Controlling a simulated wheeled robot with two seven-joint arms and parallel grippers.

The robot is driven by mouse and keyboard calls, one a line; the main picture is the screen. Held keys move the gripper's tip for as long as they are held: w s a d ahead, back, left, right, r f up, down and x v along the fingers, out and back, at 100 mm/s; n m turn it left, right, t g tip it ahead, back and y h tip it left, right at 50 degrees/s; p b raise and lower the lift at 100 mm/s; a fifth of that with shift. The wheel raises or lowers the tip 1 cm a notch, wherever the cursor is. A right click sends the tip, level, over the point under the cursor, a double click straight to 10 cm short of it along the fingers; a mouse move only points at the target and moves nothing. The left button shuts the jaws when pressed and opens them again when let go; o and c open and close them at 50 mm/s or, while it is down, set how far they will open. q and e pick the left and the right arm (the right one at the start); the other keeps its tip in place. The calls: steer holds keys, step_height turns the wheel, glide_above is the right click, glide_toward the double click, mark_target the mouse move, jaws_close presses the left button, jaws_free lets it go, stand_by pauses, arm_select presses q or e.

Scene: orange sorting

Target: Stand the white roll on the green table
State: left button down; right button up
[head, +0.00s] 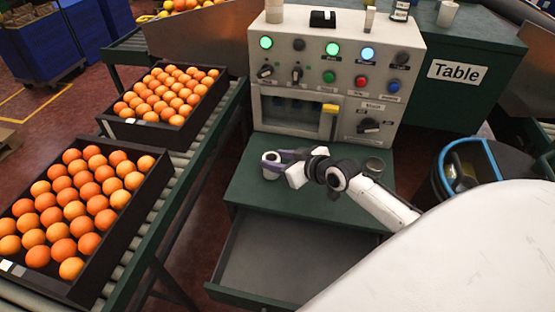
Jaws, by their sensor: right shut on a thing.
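The white roll (269,173) is upright at the left of the green work surface (245,190) below the control panel. My right gripper (281,157) reaches in from the right and is shut on the roll near its top. I cannot tell whether the roll's base touches the surface. Another green table (480,52), with a "Table" sign on its front, stands at the back right. My left gripper is not in view.
An open, empty grey drawer (285,262) juts out below the work surface. A round metal-looking item (375,165) sits at the surface's right. The control panel (300,65) stands behind. Orange crates (165,197) line the conveyor at left. A blue-rimmed bin (441,165) stands right.

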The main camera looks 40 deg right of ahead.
steer(key=shift+f, duration=0.15)
steer(key=o, duration=1)
steer(key=shift+o, duration=0.2)
steer(key=shift+r, duration=0.3)
steer(key=p+v, duration=0.2)
steer(key=v, duration=1)
steer(key=shift+f, duration=0.1)
